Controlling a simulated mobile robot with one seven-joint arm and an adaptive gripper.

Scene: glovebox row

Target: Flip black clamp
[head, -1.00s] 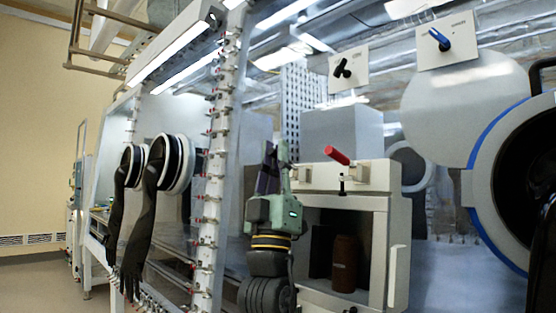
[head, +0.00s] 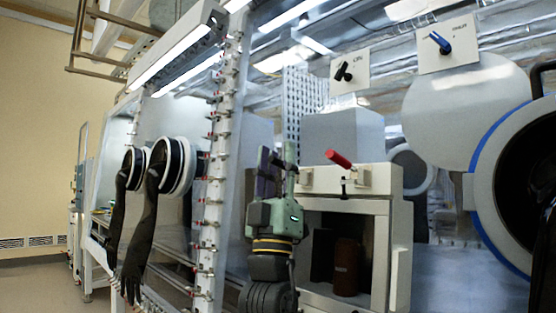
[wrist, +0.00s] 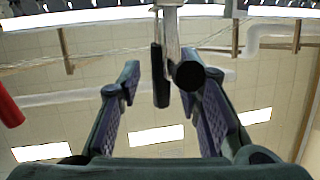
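My gripper (head: 277,160) points upward in front of the left side of the open box's top in the head view. In the wrist view my gripper (wrist: 157,82) is open, with one dark purple-padded finger on each side. The black clamp (wrist: 160,75) shows between the fingertips as a dark bar hanging beside a round black end (wrist: 188,75), under a pale metal bracket. A gap shows between the bar and the left finger; the round end overlaps the right finger in the picture, and I cannot tell if they touch. In the head view my gripper mostly hides this clamp.
A red-handled clamp (head: 339,159) sits to the right on the box top (head: 375,179); its red handle (wrist: 9,106) shows at the wrist view's left edge. The box's door (head: 399,260) stands open at right, with a brown jar (head: 346,267) inside. A glovebox frame post (head: 214,165) stands left.

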